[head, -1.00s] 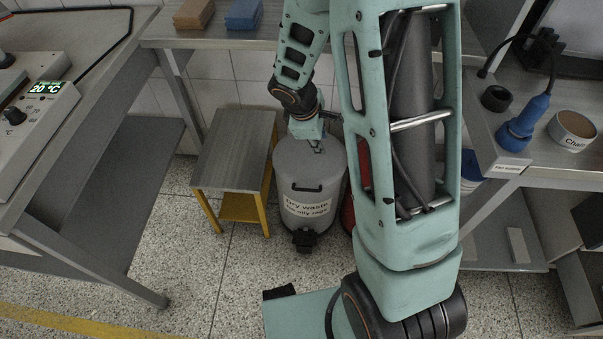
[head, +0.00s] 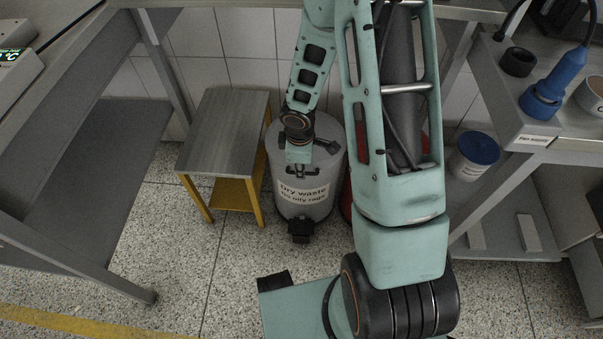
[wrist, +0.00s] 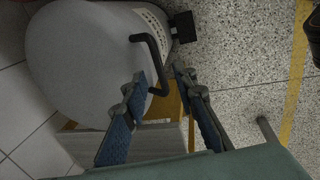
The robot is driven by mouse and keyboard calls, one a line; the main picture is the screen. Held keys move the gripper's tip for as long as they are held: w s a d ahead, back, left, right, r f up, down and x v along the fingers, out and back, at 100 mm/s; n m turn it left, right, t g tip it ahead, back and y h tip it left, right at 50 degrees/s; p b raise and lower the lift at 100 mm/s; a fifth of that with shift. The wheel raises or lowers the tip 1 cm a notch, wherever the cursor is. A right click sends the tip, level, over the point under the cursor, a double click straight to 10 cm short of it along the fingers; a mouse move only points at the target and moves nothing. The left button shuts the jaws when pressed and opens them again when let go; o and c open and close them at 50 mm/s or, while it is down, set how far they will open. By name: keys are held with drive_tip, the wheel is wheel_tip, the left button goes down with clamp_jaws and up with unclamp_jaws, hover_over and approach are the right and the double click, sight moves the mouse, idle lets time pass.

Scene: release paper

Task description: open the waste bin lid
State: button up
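The grey waste bin (head: 314,208), labelled "Dry waste", stands upright on the floor with its lid (head: 334,143) down. It has a black pedal (head: 300,229) at its front foot. In the wrist view, the round lid (wrist: 80,60) fills the upper left and its black bent handle (wrist: 150,55) reaches towards my fingers. My gripper (wrist: 161,76) is open, with the handle's lower part between or just beyond its fingertips; I cannot tell whether they touch. In the head view my gripper (head: 299,173) is over the lid's front edge and partly covers the handle.
A small bench with a grey top (head: 226,130) and yellow legs stands close left of the bin. A red object (head: 346,200) is close right, mostly behind my arm. Speckled floor in front is clear.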

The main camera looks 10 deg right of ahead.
drive_tip(key=shift+w+f+b, duration=0.25)
drive_tip(key=shift+f+b, duration=0.15)
drive_tip(key=shift+f, duration=0.85)
drive_tip(key=shift+c, duration=0.4)
clamp_jaws()
